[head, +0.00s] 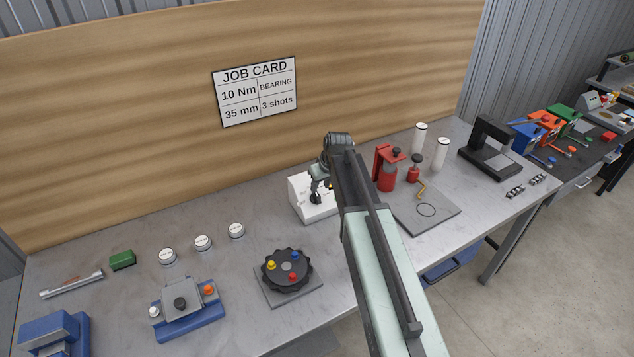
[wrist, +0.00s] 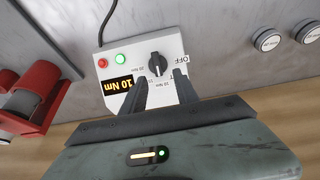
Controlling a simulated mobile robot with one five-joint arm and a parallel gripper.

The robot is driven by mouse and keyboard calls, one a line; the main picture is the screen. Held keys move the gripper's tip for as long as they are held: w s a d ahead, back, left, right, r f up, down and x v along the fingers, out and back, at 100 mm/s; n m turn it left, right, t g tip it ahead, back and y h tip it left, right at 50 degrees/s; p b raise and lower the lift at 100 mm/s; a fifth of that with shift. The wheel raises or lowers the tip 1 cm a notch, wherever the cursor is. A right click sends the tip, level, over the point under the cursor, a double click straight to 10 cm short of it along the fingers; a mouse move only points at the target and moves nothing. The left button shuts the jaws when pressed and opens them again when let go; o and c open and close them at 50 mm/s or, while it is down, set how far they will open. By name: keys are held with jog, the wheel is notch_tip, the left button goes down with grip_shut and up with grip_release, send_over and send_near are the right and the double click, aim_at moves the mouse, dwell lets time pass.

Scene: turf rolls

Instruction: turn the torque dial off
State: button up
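The torque dial (wrist: 157,67) is a black knob on a white control box (wrist: 118,50), which also stands on the bench in the head view (head: 305,207). An OFF label (wrist: 182,61) sits to the dial's right in the wrist view, with small Nm labels around it. The lit display (wrist: 117,84) reads 10 Nm. The dial's exact pointing is too small to tell. My gripper (wrist: 162,82) is open, its two fingertips apart on either side of the knob's near edge, not closed on it. In the head view my gripper (head: 319,188) is over the box, partly hidden by my arm.
The box carries a red lamp (wrist: 103,63) and a green lamp (wrist: 120,59).

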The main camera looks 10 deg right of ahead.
aim_at(317, 195)
jog(key=b+x, duration=0.7)
jog(key=x, duration=0.1)
jog(key=shift+w+d, duration=0.25)
jog(key=shift+r, duration=0.15)
grip_shut()
